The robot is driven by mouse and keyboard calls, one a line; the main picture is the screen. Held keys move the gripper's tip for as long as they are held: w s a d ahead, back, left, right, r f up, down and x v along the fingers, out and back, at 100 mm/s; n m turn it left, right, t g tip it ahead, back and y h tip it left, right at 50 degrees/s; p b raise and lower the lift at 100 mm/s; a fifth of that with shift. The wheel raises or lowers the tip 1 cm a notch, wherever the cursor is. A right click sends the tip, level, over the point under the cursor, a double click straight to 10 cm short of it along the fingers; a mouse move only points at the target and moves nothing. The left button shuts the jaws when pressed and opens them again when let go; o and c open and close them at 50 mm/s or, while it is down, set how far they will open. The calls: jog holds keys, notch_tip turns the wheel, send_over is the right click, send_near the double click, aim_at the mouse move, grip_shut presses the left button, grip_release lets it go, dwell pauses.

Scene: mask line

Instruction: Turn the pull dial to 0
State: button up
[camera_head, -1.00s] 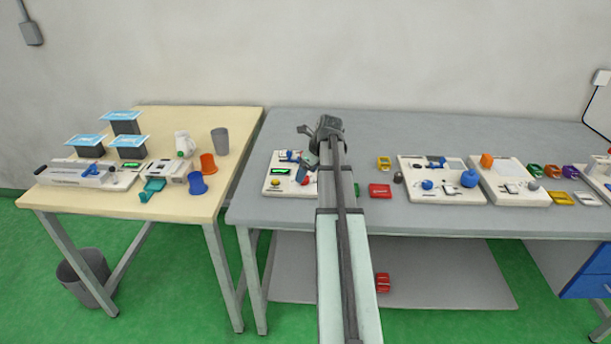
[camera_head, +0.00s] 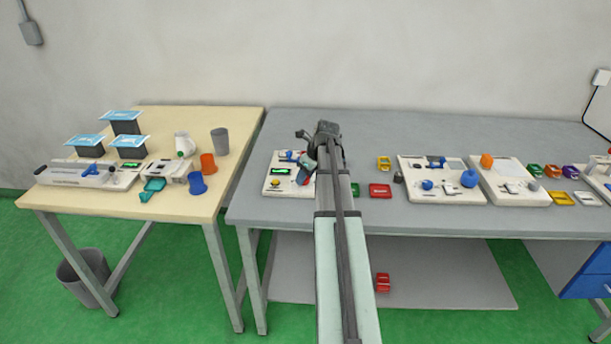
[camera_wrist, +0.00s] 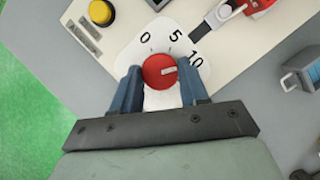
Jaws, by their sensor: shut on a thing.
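The pull dial is a red round knob (camera_wrist: 159,71) on a white plate (camera_wrist: 135,50) marked 0, 5 and 10, seen in the wrist view. Its pale pointer mark points right, between the 5 and the 10 and nearer the 10. My gripper (camera_wrist: 160,84) is shut on the red knob, one blue finger on each side. In the head view my gripper (camera_head: 304,176) is over the right part of the white panel (camera_head: 275,188), and my arm hides part of that panel.
In the wrist view a yellow button (camera_wrist: 100,12) and a dark screen edge lie near the dial. In the head view a red block (camera_head: 380,190) and another white panel (camera_head: 440,193) stand to the right on the grey table. A beige table (camera_head: 110,205) stands left.

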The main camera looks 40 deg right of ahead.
jog(key=c, duration=0.3)
jog(key=shift+n, duration=0.4)
jog(key=n, duration=0.1)
jog(key=n+y, duration=0.1)
jog(key=n, duration=0.1)
jog(key=shift+w+d+g+y, duration=0.1)
jog(key=shift+d+g+y, duration=0.15)
jog(key=shift+g+y, duration=0.05)
jog(key=n, duration=0.3)
jog(key=n+g+y, duration=0.1)
jog(key=n, duration=0.2)
jog(key=shift+w+d+g, duration=0.1)
jog(key=shift+w+g, duration=0.05)
jog(key=shift+g, duration=0.15)
jog(key=n+g, duration=0.1)
jog(key=n, duration=0.1)
jog(key=n+g, duration=0.1)
jog(key=n, duration=0.2)
jog(key=shift+w+y, duration=0.2)
jog(key=shift+y, duration=0.2)
jog(key=n+g, duration=0.1)
jog(key=n, duration=0.4)
jog(key=shift+w+g, duration=0.1)
jog(key=shift+g, duration=0.3)
jog(key=shift+f+n, duration=0.1)
jog(key=shift+n, duration=0.2)
